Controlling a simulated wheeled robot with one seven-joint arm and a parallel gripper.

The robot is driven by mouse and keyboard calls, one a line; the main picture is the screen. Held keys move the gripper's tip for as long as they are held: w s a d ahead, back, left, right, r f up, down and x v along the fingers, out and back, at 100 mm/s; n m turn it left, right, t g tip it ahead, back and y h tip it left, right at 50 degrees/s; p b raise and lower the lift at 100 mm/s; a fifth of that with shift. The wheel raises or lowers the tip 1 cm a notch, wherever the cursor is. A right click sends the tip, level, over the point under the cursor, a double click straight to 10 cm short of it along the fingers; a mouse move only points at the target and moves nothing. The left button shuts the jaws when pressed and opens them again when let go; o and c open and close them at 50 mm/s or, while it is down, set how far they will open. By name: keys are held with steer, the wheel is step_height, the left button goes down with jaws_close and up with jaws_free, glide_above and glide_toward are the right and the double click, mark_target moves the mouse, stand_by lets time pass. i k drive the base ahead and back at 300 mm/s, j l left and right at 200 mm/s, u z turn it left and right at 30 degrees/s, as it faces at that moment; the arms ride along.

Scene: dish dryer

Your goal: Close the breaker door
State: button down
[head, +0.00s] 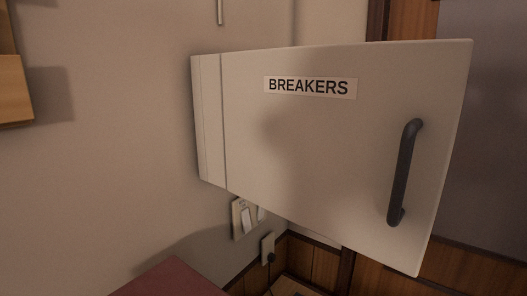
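The breaker door (310,150) is a pale beige panel that fills the middle and right of the head view. It carries a "BREAKERS" label (310,87) and a dark curved handle (404,172) near its right edge. A narrow strip of the breaker box (210,120) shows at the left, past a vertical seam. The door appears swung open, standing out from the wall almost in line with the box's side, with its handle edge nearer to me. The inside of the box is hidden. My gripper is not in view.
The beige wall (110,130) lies left of the box. A switch plate (240,220) and an outlet with a plug (268,248) are below the door. A dark red flat surface (165,282) is at the bottom. A wooden piece (12,90) juts in at the left edge.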

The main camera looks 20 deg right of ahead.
mark_target(351, 145)
steer(key=k+j+z, duration=0.2)
steer(key=k+j, duration=0.65)
steer(key=k, duration=0.1)
